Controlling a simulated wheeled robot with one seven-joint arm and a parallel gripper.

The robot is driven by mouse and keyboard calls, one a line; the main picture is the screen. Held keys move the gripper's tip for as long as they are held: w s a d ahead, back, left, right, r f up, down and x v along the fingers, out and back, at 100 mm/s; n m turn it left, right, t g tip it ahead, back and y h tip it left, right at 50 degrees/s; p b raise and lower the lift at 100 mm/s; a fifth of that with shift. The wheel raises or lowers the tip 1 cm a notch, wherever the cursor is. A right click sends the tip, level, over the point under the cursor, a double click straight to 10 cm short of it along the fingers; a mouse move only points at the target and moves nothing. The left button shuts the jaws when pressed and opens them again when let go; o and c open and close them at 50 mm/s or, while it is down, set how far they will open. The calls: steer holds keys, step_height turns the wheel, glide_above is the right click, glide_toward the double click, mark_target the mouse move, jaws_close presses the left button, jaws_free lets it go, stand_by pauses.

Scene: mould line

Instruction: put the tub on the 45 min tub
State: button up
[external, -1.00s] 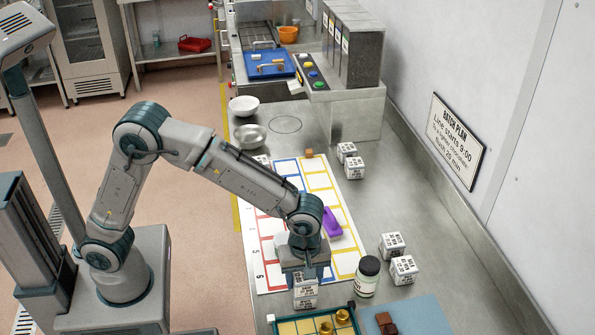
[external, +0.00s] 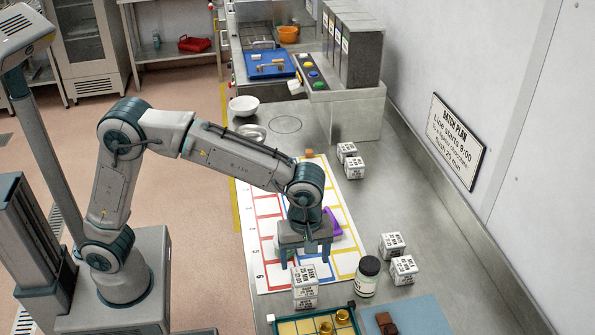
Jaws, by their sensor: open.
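Two white tubs with black print are stacked near the front edge of the chart. The upper tub (external: 304,276) sits on the lower tub (external: 305,302) and looks upright and roughly lined up with it. The print is too small to read surely, so I cannot tell which is the 45 min tub. My gripper (external: 305,259) is open and empty, with its fingers pointing down, just above and behind the upper tub in the picture. Other white tubs stand in a pair at the right (external: 392,245) and in another pair further back (external: 346,152).
A dark-lidded jar (external: 367,276) stands right of the stack. A tray with gold pieces (external: 300,328) and a blue mat (external: 420,318) lie in front. A purple item (external: 333,222) lies on the coloured grid chart (external: 262,283). Bowls (external: 244,105) stand further back.

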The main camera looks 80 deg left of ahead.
mark_target(304, 274)
steer(key=s+a+r+m+t, duration=0.2)
steer(key=s+a+r+m, duration=0.4)
steer(key=s+a+m, duration=0.4)
steer(key=s+a+f+m, duration=0.2)
steer(key=s+m, duration=0.2)
steer(key=s, duration=0.3)
steer(key=s+a+f+m+t, duration=0.1)
steer(key=s+a+f+m, duration=0.2)
steer(key=s, duration=0.4)
steer(key=shift+f+m, duration=0.3)
steer(key=shift+m, duration=0.2)
